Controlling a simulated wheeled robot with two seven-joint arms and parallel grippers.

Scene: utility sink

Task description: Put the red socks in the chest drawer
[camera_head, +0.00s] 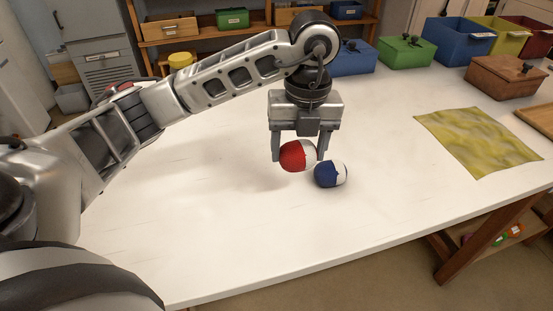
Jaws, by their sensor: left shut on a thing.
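The red socks (293,156) are a rolled ball, red with a white part, near the middle of the white table. My left gripper (298,155) points down and is shut on the red socks, one finger on each side. I cannot tell whether the ball still touches the table. A blue and white sock ball (330,174) lies on the table just right of and in front of it. A wooden box or chest with a dark knob (505,77) stands at the table's right back; whether it is the chest drawer I cannot tell. My right gripper is not in view.
A yellow-green cloth (478,140) lies flat on the right. Blue (354,58), green (406,51) and larger blue (460,42) boxes line the back edge. A wooden board (537,118) lies at the far right. The table's front is clear.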

